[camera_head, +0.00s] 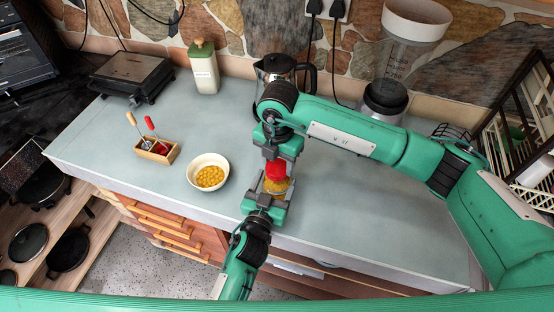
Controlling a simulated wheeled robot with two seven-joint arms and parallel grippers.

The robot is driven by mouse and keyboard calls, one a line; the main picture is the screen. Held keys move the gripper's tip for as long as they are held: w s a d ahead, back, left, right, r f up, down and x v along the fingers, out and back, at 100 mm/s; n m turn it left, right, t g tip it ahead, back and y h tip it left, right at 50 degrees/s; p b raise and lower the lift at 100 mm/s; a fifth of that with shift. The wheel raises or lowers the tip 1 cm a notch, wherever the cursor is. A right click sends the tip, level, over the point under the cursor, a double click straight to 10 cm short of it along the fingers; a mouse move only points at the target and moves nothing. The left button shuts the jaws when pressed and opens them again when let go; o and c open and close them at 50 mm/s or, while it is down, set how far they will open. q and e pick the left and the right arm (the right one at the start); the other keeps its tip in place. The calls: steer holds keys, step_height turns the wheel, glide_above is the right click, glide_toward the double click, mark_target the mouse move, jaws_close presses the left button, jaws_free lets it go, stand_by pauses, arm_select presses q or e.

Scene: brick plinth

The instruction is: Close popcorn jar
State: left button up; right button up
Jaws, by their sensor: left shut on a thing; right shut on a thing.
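The popcorn jar (275,186) is a small clear jar with yellow kernels, near the front edge of the counter. My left gripper (265,196) comes from the front and is shut around the jar's body. A red lid (276,170) is at the top of the jar. My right gripper (275,158) reaches over from the right and is shut on the red lid. I cannot tell from this view whether the lid is seated on the jar or just above it. The fingers hide part of both.
A white bowl of kernels (208,172) stands left of the jar, with a wooden box of utensils (156,150) farther left. A coffee pot (285,68), green canister (203,68), grill (131,77) and blender (395,62) stand behind. The right counter is clear.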

steer(key=m, duration=0.5)
steer(key=shift+d, duration=0.1)
steer(key=m, duration=0.3)
steer(key=shift+s, duration=0.15)
steer(key=m, duration=0.5)
steer(key=shift+s, duration=0.15)
steer(key=shift+m, duration=1.3)
steer(key=o, duration=0.9)
steer(key=shift+c, duration=0.2)
